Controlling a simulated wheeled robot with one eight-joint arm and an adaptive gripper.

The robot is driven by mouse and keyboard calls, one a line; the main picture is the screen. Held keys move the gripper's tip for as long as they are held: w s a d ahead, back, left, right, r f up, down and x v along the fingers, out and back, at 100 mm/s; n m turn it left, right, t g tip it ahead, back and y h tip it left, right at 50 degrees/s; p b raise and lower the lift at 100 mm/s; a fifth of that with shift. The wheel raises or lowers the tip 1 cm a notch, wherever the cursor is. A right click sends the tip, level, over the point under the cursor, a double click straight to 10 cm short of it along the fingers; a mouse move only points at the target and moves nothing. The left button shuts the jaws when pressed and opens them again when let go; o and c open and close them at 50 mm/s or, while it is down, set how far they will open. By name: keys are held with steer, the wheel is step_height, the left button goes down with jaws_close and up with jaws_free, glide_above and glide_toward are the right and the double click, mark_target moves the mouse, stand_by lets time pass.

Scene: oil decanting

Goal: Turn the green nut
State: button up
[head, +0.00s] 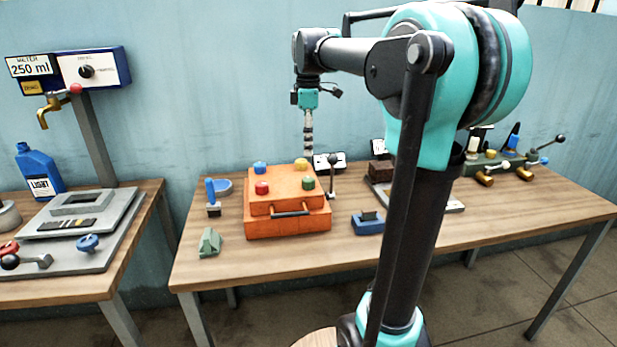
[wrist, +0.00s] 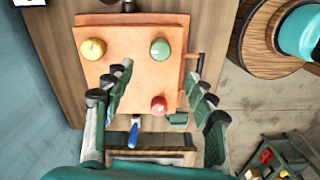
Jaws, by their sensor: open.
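The green nut (head: 308,183) is a rounded knob on top of the orange box (head: 262,225), near its front right corner. The green nut (wrist: 160,48) also shows in the wrist view, beyond the fingertips and near the box's far edge. A yellow nut (head: 301,164), a red nut (head: 262,188) and a blue nut (head: 260,167) share the box top. My gripper (head: 308,151) points down above the back of the box, apart from the green nut. In the wrist view my gripper (wrist: 162,75) has its fingers spread, with nothing between them.
A grey lever with a round knob (head: 332,160) stands at the box's right. A blue-handled tool (head: 211,193), a green block (head: 209,242) and a blue block (head: 367,222) lie around it. The front of the table is mostly clear. Another bench with an oil bottle (head: 39,172) is left.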

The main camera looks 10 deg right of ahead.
mark_target(308, 179)
step_height(308, 179, down, 11)
steer(key=shift+f, duration=0.15)
stand_by(0.4)
steer(key=c, duration=1.2)
